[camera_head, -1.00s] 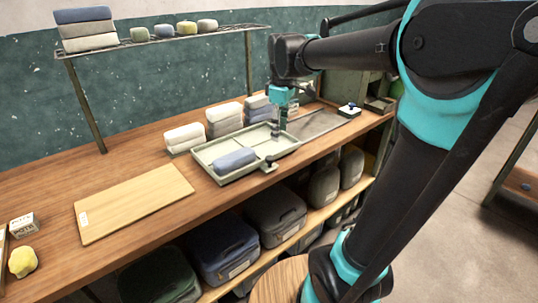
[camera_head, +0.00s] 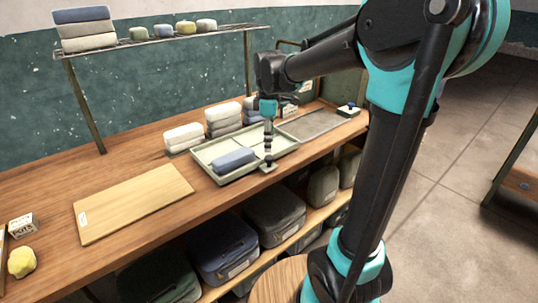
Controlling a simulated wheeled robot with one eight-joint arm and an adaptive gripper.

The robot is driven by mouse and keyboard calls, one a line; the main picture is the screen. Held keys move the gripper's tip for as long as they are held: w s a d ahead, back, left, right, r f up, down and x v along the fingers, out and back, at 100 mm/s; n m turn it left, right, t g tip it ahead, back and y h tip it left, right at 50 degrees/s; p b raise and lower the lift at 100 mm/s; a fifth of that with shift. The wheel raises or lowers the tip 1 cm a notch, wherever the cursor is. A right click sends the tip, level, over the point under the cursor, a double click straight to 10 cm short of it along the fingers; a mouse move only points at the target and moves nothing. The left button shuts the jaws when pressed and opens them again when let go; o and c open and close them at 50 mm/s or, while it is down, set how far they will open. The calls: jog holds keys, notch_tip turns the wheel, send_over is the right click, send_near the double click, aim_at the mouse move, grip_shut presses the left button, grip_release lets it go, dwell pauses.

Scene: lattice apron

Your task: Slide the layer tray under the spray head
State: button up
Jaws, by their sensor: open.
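The layer tray (camera_head: 212,150) is a pale green shallow tray with dividers, lying on the wooden bench. A folded blue cloth (camera_head: 234,160) lies in its front left compartment. My gripper (camera_head: 268,160) points down at the tray's front edge, by the small dark tab there. It is open; whether its fingers touch the tab I cannot tell. A grey flat panel (camera_head: 312,123) lies on the bench right of the tray. I cannot make out a spray head clearly; the area behind is partly hidden by my arm.
Folded cloth stacks (camera_head: 224,119) stand behind the tray. A wooden board (camera_head: 135,202) lies to its left. A small dark and white item with a blue top (camera_head: 348,109) sits at the right end.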

aim_at(269, 157)
notch_tip(269, 157, down, 6)
jog(key=shift+r, duration=0.1)
dwell(0.4)
grip_shut()
